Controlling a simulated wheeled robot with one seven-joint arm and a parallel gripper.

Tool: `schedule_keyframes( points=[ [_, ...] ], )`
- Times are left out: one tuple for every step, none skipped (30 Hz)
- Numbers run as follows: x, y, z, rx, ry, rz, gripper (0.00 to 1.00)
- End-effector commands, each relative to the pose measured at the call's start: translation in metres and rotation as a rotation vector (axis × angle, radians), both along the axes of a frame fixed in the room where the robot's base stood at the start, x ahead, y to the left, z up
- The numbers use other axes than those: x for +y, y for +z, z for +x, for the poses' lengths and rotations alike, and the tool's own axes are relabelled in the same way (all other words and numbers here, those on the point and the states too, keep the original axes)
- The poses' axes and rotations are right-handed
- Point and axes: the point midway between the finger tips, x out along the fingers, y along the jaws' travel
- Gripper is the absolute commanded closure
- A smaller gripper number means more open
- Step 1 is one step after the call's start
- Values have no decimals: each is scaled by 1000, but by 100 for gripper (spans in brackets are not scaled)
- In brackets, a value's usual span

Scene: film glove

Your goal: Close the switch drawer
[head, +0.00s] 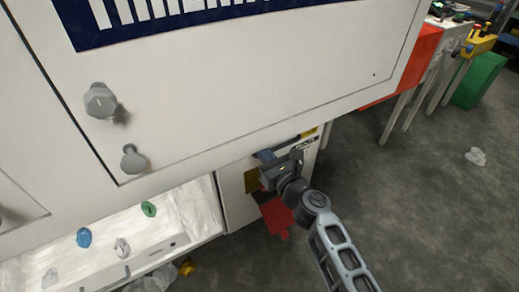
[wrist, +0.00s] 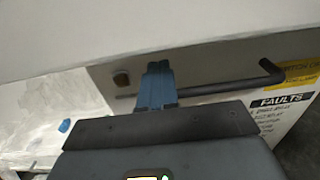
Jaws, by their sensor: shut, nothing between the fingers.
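The switch drawer front (wrist: 215,68) is a light grey panel with a long black bar handle (wrist: 268,72). My gripper (wrist: 158,68) has blue fingers pressed together and empty. They overlap the left part of the handle; I cannot tell whether they touch it. In the head view my gripper (head: 265,156) is at the top of the lower unit, just under the cabinet's edge. How far the drawer stands out is hidden by the overhang and my wrist.
The large white cabinet (head: 250,75) with grey knobs overhangs the work area. A lit white bin (head: 190,205) with several small coloured pieces is at lower left. A red piece (head: 277,215) hangs below my gripper.

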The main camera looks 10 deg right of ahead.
Motion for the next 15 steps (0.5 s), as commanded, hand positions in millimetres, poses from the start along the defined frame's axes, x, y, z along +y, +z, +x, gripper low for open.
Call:
schedule_keyframes(
  points=[
    [-3, 1, -9, 1, -1, 1, 100],
    [-4, 1, -13, 1, -1, 1, 100],
    [-6, 1, -18, 1, -2, 1, 100],
    [-8, 1, -23, 2, -2, 0, 100],
    [-9, 1, -27, 2, -2, 0, 100],
    [-11, 0, -34, 3, -1, 1, 100],
    [-12, 0, -38, 2, -1, 2, 100],
    [-14, 0, -43, 3, -1, 1, 100],
    [-16, 1, -50, 3, -1, 1, 100],
    [-18, 1, -55, 3, -2, 1, 100],
    [-20, 0, -60, 3, -3, 1, 100],
    [-22, 1, -66, 1, -2, 1, 100],
    [-24, 0, -71, 2, -2, 0, 100],
    [-25, 0, -75, 2, -2, 0, 100],
    [-27, 0, -80, 1, -2, 1, 100]
  ],
)
